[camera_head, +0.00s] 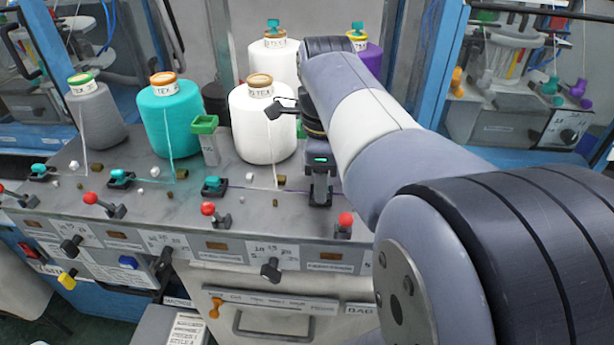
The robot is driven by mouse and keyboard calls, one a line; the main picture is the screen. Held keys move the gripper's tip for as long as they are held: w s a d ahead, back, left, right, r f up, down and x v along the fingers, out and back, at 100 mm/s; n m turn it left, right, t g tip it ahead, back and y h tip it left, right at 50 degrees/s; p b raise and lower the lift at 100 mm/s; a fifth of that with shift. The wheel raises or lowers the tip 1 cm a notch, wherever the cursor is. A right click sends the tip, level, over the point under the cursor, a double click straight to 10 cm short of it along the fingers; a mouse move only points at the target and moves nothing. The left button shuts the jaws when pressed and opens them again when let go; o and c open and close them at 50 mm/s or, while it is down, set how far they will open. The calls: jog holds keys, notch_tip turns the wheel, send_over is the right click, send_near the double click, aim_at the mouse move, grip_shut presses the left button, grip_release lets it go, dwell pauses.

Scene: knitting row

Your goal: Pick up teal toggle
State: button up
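Several teal toggles on small black bases stand in a row along the grey machine top: one at the far left (40,169), one right of it (120,175) and one near the middle (213,184). My arm reaches in from the right, and my gripper (320,192) points down at the machine top, right of the middle toggle. A green light shows on its body. The fingertips are small and dark, so I cannot tell their opening or whether anything is between them. The spot under my gripper is hidden.
Grey (94,118), teal (171,122) and white (262,130) yarn cones stand behind the toggles. A green-topped grey post (206,140) stands between the teal and white cones. Red-knobbed levers (208,208) line the front edge. Small white and brown pieces lie about.

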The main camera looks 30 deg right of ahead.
grip_shut()
jog(key=shift+r, duration=0.15)
notch_tip(320, 180, up, 10)
dwell(0.7)
jog(key=shift+w, duration=0.1)
